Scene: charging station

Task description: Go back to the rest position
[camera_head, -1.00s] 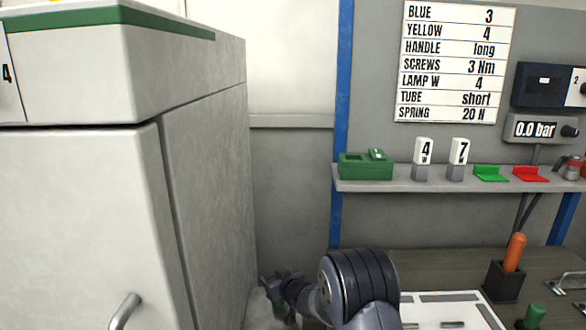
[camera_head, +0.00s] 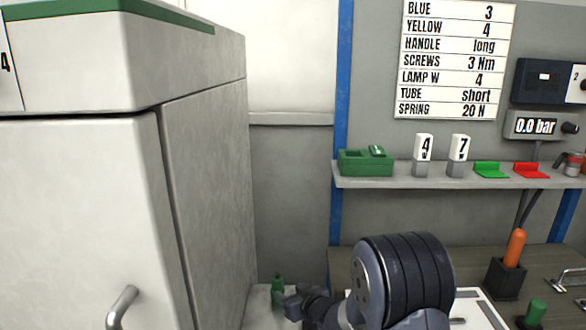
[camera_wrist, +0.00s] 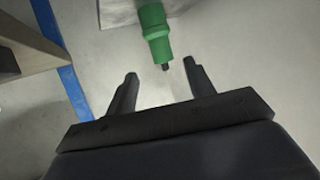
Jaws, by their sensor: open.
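My gripper (camera_wrist: 160,77) is open in the wrist view, with nothing between its two dark fingers. A green tool-like object (camera_wrist: 154,28) with a stepped body and a short dark tip lies just beyond the fingertips, apart from them. In the head view a green object (camera_head: 277,290), which looks like the same one, stands on a pale surface beside the white cabinet. My wrist is just to its right, and my arm covers part of the bench. The fingertips are hard to make out in the head view.
The large white cabinet (camera_head: 215,180) fills the left. A shelf (camera_head: 400,181) carries a green box (camera_head: 365,162), lamps marked 4 and 7, and green and red brackets. On the bench, an orange-handled tool (camera_head: 514,250) stands in a black holder (camera_head: 505,281), right of my arm.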

